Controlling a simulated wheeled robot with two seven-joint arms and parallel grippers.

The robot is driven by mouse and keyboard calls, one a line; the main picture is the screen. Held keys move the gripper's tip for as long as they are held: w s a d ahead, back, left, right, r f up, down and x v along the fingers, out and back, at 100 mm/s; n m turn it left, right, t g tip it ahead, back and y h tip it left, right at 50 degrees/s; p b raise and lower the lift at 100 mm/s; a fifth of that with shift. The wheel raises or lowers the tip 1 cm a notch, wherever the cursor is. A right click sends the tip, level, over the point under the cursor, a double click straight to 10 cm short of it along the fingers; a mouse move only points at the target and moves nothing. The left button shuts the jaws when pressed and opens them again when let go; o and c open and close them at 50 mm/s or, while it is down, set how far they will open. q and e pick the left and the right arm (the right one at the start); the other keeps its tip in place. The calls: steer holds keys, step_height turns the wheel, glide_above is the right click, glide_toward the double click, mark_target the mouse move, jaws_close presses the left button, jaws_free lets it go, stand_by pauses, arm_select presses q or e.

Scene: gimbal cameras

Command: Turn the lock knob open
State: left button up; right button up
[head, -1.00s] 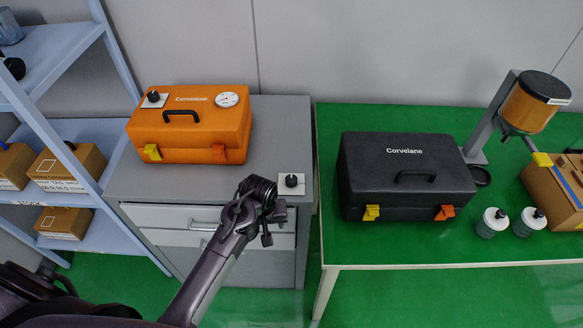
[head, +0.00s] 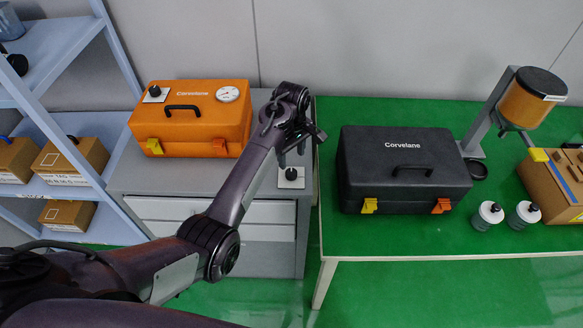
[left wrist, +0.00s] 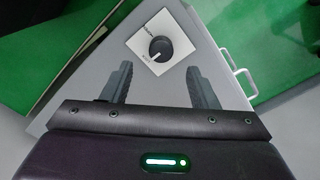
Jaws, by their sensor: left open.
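The black round lock knob (head: 291,174) sits on a square white plate at the front right corner of the grey cabinet top (head: 265,183). In the left wrist view the knob (left wrist: 159,48) shows a light pointer line, and its white plate (left wrist: 178,34) has small marks that I cannot read. My left gripper (head: 293,154) is over the cabinet, just behind and above the knob in the head view. In the left wrist view its two fingers (left wrist: 160,72) are apart and empty, with the knob ahead of the gap between them. My right gripper is not in view.
An orange case (head: 190,125) with a gauge and its own black knob (head: 155,91) stands on the cabinet's left. A green table (head: 400,232) on the right bears a black case (head: 400,165), bottles and a dispenser. A blue shelf (head: 62,190) stands at left.

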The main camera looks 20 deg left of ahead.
mark_target(291, 172)
arm_select(q)
step_height(291, 172, down, 6)
steer(key=shift+f+p, duration=0.25)
steer(key=shift+p, duration=0.15)
steer(key=shift+s, duration=0.1)
steer(key=c, duration=1)
